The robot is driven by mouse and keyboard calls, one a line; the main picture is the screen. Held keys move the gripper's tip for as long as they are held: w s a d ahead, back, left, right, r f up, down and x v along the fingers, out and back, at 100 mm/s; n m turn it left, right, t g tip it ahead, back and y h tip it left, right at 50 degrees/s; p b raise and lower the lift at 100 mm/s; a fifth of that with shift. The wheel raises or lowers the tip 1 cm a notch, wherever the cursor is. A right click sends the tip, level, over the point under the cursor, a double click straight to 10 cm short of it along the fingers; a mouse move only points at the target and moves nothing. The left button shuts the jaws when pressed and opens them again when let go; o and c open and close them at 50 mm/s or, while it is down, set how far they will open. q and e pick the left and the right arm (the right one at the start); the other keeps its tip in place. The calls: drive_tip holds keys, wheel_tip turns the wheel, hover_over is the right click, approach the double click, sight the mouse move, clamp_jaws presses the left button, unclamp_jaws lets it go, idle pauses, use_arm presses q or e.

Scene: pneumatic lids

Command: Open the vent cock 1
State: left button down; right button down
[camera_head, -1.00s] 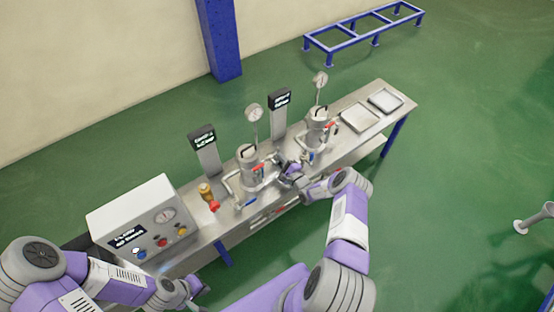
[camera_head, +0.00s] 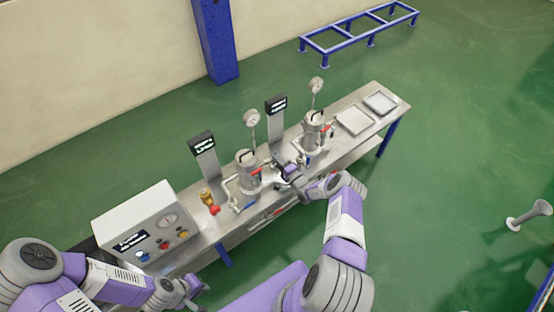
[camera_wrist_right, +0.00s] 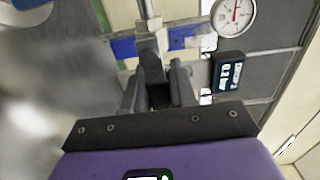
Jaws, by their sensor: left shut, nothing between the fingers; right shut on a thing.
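Two metal vessels stand on the steel bench. The nearer vessel (camera_head: 247,172) has a red lever at its right side and a blue valve handle (camera_head: 249,206) low in front. My right gripper (camera_head: 281,161) is just right of this vessel, beside the black display post. In the right wrist view its fingers (camera_wrist_right: 158,82) are shut on a grey metal piece (camera_wrist_right: 150,50), apparently part of vent cock 1; the fingers hide much of it. My left gripper (camera_head: 198,287) is shut and empty at the lower left, away from the bench.
The farther vessel (camera_head: 313,132) has its own red lever. A control box (camera_head: 130,220) with buttons and a brass valve with a red handle (camera_head: 214,210) are on the left. Two trays (camera_head: 355,121) lie at the right end.

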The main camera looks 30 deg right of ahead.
idle(0.3)
drive_tip(key=c, duration=1)
unclamp_jaws()
drive_tip(key=shift+s, duration=0.1)
drive_tip(key=s+p, duration=0.2)
drive_tip(key=s, duration=0.5)
drive_tip(key=shift+s+d, duration=0.2)
drive_tip(key=shift+d, duration=0.15)
